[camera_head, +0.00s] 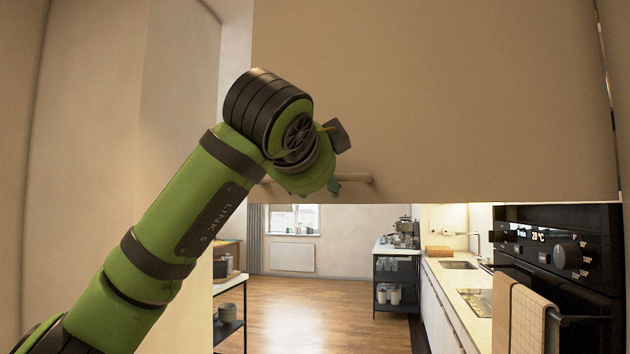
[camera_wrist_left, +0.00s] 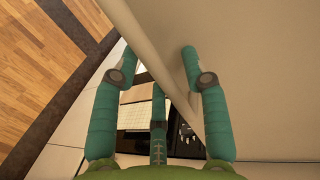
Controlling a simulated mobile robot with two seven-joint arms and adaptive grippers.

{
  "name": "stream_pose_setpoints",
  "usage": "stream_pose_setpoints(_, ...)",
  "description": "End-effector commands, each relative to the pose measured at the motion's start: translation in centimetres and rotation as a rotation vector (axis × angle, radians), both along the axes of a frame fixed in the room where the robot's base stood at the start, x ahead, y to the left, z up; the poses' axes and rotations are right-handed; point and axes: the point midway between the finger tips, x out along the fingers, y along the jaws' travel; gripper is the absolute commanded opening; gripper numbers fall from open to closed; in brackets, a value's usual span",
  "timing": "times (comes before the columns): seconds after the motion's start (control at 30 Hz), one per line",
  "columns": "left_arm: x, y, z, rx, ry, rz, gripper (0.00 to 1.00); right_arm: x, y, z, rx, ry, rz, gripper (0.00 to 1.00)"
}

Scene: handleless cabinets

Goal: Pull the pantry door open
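A large beige panel (camera_head: 430,90), seemingly the pantry door, fills the upper middle and right of the head view. Contact is not clear, and no handle can be made out there. My right gripper is not in view.
Below the panel, a wooden floor (camera_head: 290,315) leads to a window wall. A black oven (camera_head: 560,250) with hanging towels and a counter (camera_head: 468,285) stand at the right. A black shelf cart (camera_head: 397,280) stands farther back. A beige wall (camera_head: 85,130) is at the left.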

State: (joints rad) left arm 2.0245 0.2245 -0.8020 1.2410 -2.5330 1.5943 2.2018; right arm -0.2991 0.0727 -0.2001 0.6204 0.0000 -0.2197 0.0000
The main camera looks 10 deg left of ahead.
Motion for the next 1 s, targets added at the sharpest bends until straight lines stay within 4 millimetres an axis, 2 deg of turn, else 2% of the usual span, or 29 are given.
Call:
stream_pose_setpoints(0.23,0.0,0.1,0.0,0.000,0.000,0.002,0.46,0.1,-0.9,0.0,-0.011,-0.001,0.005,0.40)
stream_pose_setpoints(0.37,-0.9,0.1,0.3,-0.001,-0.002,0.000,0.46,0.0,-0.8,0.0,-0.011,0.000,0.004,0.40)
stream_pose_setpoints(0.8,-9.3,0.1,2.0,0.002,-0.004,-0.001,0.46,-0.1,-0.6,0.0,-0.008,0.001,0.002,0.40)
stream_pose_setpoints(1.0,-11.4,0.1,2.4,0.000,-0.001,-0.001,0.46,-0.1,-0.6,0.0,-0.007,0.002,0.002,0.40)
